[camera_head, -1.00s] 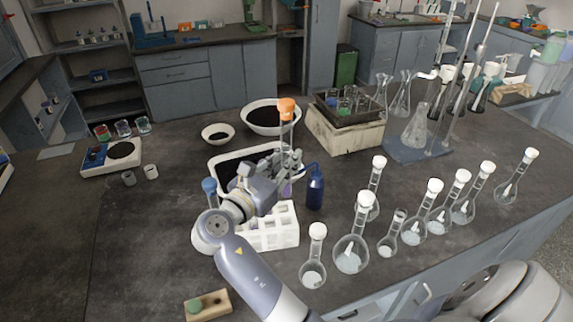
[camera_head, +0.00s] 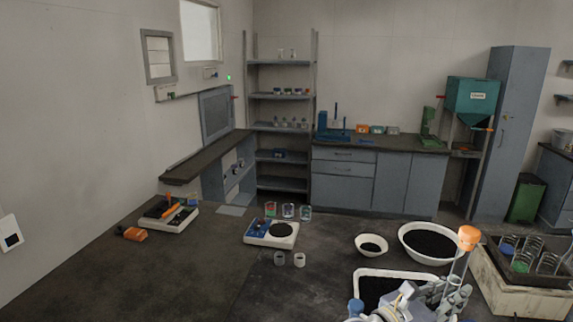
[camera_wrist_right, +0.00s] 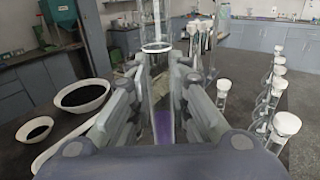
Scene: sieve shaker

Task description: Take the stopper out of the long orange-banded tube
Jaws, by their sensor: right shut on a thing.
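The long tube (camera_head: 461,264) is clear glass and stands roughly upright at the lower right of the head view. Its orange stopper (camera_head: 468,237) sits on its top end. My right gripper (camera_head: 448,293) is shut on the tube below the stopper. In the right wrist view, the gripper's fingers (camera_wrist_right: 165,95) close around the glass tube, with purple (camera_wrist_right: 163,126) showing low between them. The stopper cannot be made out in the wrist view. My left gripper is in neither current view.
A white tray with dark contents (camera_head: 362,292) lies left of the gripper. A large bowl (camera_head: 402,240) and small bowl (camera_head: 358,243) stand behind it. A box with glassware (camera_head: 487,283) is at right. White-stoppered flasks (camera_wrist_right: 286,124) line the wrist view's right.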

